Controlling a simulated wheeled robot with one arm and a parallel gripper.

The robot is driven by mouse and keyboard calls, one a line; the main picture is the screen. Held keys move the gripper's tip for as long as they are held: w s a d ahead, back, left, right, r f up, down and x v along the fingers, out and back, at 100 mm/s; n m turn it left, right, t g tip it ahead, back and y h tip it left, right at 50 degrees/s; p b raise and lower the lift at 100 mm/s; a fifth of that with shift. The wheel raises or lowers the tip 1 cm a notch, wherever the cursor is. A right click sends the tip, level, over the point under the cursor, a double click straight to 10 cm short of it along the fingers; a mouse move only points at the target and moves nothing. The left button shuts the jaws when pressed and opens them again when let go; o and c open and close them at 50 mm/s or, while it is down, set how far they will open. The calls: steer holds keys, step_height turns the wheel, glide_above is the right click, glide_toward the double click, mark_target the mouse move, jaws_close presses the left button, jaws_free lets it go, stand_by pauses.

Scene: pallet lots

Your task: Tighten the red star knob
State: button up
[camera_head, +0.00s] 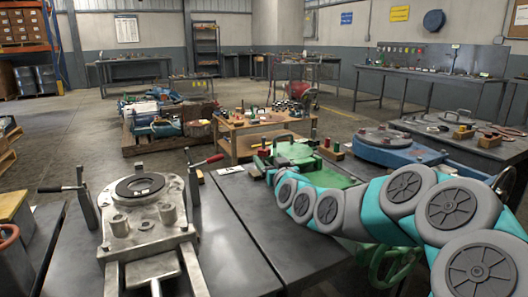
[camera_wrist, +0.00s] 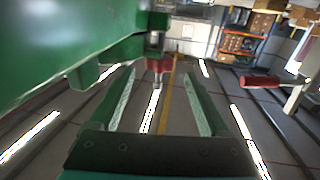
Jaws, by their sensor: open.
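A red knob (camera_wrist: 158,65) with a metal stem shows in the wrist view, beneath a green metal body (camera_wrist: 65,45). It appears between the two fingertips in the picture, beyond them, with no contact visible. Its star shape is too small to make out. My gripper (camera_wrist: 160,78) is open, its two green fingers spread and nothing between them. In the head view my arm reaches from the right to a green fixture (camera_head: 298,155) on the dark bench, and the gripper is hard to separate from that fixture. I cannot single out the knob there.
A blue fixture (camera_head: 398,148) stands at the right. A wooden table (camera_head: 258,125) with small parts is behind. The wrist view shows a red handle (camera_wrist: 262,81) at the right.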

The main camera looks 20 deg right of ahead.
mark_target(265, 153)
steer(key=shift+w+d, duration=0.2)
steer(key=shift+w, duration=1.05)
steer(key=shift+w+d, duration=0.15)
steer(key=shift+w, duration=1.1)
steer(key=shift+c, duration=0.2)
jaws_close()
